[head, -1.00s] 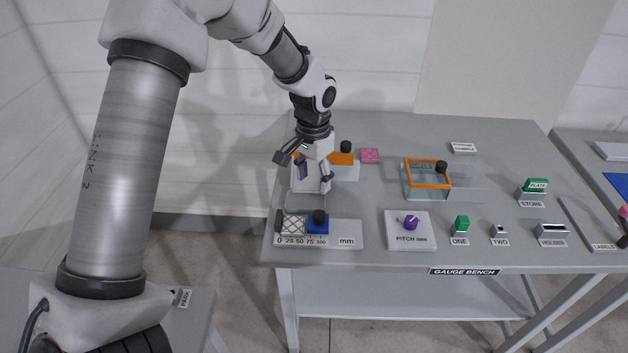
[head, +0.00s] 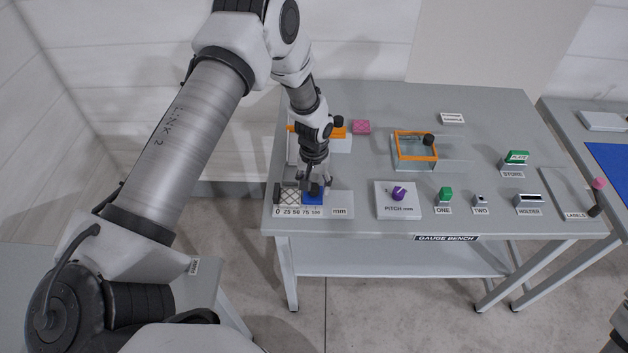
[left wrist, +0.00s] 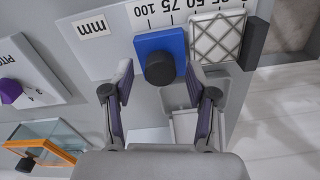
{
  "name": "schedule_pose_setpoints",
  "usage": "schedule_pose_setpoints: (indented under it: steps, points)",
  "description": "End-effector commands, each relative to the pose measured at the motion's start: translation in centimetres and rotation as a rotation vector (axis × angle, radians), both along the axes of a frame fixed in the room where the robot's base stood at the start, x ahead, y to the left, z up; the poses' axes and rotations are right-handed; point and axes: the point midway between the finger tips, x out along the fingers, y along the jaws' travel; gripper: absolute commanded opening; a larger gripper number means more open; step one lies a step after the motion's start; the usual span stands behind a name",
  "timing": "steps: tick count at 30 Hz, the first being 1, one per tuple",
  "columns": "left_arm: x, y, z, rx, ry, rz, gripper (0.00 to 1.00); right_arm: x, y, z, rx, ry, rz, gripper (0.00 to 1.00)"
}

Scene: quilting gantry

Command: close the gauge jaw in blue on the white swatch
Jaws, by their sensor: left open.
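The blue gauge jaw (head: 313,197) with its black knob sits on the mm scale plate (head: 341,212) at the bench's front left. The white swatch (head: 290,195), crossed by a dark lattice, lies to its left, against a black end stop. In the left wrist view, the blue jaw (left wrist: 160,48) and the white swatch (left wrist: 216,38) lie side by side, with a thin gap between them. My left gripper (head: 314,183) is over the blue jaw. In the left wrist view, its open fingers (left wrist: 163,88) point toward the black knob, one on either side, holding nothing. My right gripper is out of view.
An orange-rimmed clear box (head: 415,157) stands mid-bench. A PITCH mm block (head: 398,205) with a purple knob is to the right of the scale.

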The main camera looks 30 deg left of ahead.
Motion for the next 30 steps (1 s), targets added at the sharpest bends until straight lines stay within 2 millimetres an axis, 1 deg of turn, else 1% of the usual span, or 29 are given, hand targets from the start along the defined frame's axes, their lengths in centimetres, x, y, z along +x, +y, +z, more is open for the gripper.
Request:
schedule_pose_setpoints:
  steps: [7, 8, 9, 11, 13, 26, 27, 28, 30]
  points:
    - [0.01, -0.01, -0.26, 0.000, 0.000, 0.000, 0.57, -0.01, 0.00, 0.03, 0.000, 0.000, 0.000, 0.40]
    - [0.01, -0.01, -0.26, 0.000, 0.000, 0.000, 0.47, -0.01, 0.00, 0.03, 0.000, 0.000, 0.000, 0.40]
    - [0.01, -0.01, -0.25, 0.000, 0.000, 0.000, 0.33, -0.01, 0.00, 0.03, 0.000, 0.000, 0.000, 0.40]
    - [0.01, -0.01, -0.24, 0.000, 0.000, 0.000, 0.13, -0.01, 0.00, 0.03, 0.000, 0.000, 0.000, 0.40]
    - [0.01, -0.01, -0.24, 0.000, 0.000, 0.000, 0.13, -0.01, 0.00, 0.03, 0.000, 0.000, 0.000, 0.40]
    - [0.01, 0.03, -0.23, 0.000, 0.001, 0.000, 0.13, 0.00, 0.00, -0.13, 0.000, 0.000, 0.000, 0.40]
    - [0.01, 0.03, -0.23, 0.000, 0.001, 0.000, 0.47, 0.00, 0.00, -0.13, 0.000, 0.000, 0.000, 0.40]
    - [0.00, 0.03, -0.23, 0.000, 0.001, 0.000, 0.57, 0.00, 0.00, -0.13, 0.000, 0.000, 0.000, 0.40]
    - [0.00, 0.03, -0.23, 0.000, 0.001, 0.000, 0.57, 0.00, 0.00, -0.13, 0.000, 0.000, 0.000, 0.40]
